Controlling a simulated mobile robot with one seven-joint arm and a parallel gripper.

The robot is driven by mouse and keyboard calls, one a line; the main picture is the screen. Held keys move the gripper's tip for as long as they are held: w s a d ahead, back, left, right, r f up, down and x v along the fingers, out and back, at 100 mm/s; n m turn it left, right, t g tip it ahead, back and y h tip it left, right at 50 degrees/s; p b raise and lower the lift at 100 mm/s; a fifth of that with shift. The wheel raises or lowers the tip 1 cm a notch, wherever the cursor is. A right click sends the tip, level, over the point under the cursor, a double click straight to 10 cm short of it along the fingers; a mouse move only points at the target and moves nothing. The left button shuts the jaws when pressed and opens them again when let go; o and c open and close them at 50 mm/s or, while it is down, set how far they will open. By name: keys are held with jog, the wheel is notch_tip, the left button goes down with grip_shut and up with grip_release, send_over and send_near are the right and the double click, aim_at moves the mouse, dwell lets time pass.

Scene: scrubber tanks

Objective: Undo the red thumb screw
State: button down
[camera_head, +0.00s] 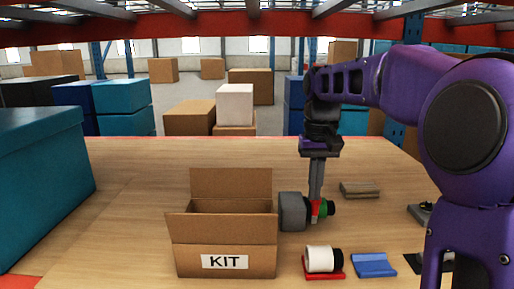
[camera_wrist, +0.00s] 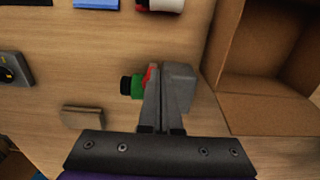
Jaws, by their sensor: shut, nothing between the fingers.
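A grey round-bodied fitting (camera_head: 292,211) stands on the table just right of the KIT box, with a green collar (camera_wrist: 137,86) and a black end (camera_head: 333,208). A small red part (camera_head: 315,211), apparently the red thumb screw, sits between the grey body and the green collar. It also shows in the wrist view (camera_wrist: 150,73), partly hidden by my fingers. My gripper (camera_head: 316,199) points down at the red part with its fingers shut and nothing held. Whether the fingertips touch the red part, I cannot tell.
The open cardboard KIT box (camera_head: 222,249) stands close on the left. In front are a white cylinder on a red base (camera_head: 322,262) and a blue tray (camera_head: 374,265). A tan block (camera_head: 360,189) lies behind right, a grey device (camera_head: 420,213) further right. A teal box (camera_head: 40,185) fills the far left.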

notch_tip(320, 180, down, 2)
jog(key=shift+f, duration=0.1)
jog(key=shift+w+d, duration=0.1)
jog(key=shift+w, duration=0.2)
dwell(0.7)
jog(key=shift+d+r+p, duration=0.2)
jog(key=shift+d+p, duration=0.3)
jog(key=shift+p, duration=0.75)
jog(key=shift+d+p, duration=0.45)
jog(key=shift+p, duration=0.5)
jog(key=shift+s+d, duration=0.15)
jog(key=shift+s, duration=0.15)
notch_tip(320, 180, up, 6)
jog(key=p, duration=0.6)
jog(key=shift+f, duration=0.15)
